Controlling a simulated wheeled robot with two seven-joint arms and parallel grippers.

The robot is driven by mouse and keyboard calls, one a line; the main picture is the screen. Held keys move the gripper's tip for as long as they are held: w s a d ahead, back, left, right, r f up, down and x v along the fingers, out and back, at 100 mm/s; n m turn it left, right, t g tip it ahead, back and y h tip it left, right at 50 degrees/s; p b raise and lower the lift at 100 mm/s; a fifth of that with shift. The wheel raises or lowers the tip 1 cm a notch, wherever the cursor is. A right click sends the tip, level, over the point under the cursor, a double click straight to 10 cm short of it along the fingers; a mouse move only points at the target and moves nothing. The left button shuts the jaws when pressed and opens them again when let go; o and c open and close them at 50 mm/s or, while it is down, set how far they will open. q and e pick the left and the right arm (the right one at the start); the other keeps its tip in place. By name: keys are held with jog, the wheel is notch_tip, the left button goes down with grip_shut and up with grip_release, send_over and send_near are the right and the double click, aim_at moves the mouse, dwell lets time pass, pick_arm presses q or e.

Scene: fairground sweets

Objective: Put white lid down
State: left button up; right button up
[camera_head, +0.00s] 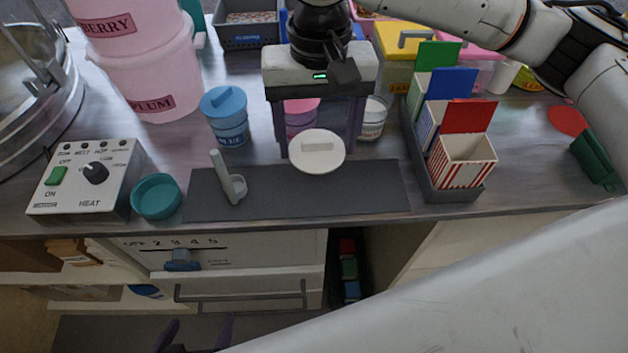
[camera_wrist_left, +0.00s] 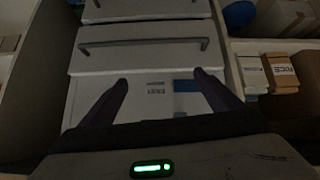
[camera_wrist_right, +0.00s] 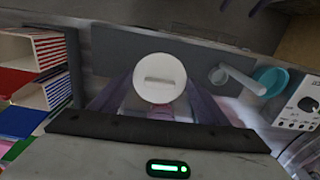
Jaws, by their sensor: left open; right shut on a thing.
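The white lid (camera_head: 317,152), a round disc with a raised bar grip, is between the fingers of my right gripper (camera_head: 318,150). A white tub (camera_head: 373,120) stands behind, just right of the gripper. My left gripper (camera_head: 195,335) is low in front of the counter, open and empty (camera_wrist_left: 161,82), facing drawers.
A teal dish (camera_head: 157,196) and heat control box (camera_head: 88,180) are further left. A blue-lidded tub (camera_head: 224,115) and a pink-lidded tub (camera_head: 300,116) stand behind. A carton rack (camera_head: 450,190) borders the right. The mat's right part is clear.

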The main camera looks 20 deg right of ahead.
jog(key=f, duration=0.9)
jog(key=shift+w+a+f, duration=0.15)
jog(key=shift+a+f, duration=0.2)
jog(key=shift+f, duration=0.05)
jog(key=o, duration=1)
jog(key=shift+f, duration=0.1)
jog(key=shift+o, duration=0.2)
notch_tip(320, 180, up, 12)
jog(key=shift+r, duration=0.15)
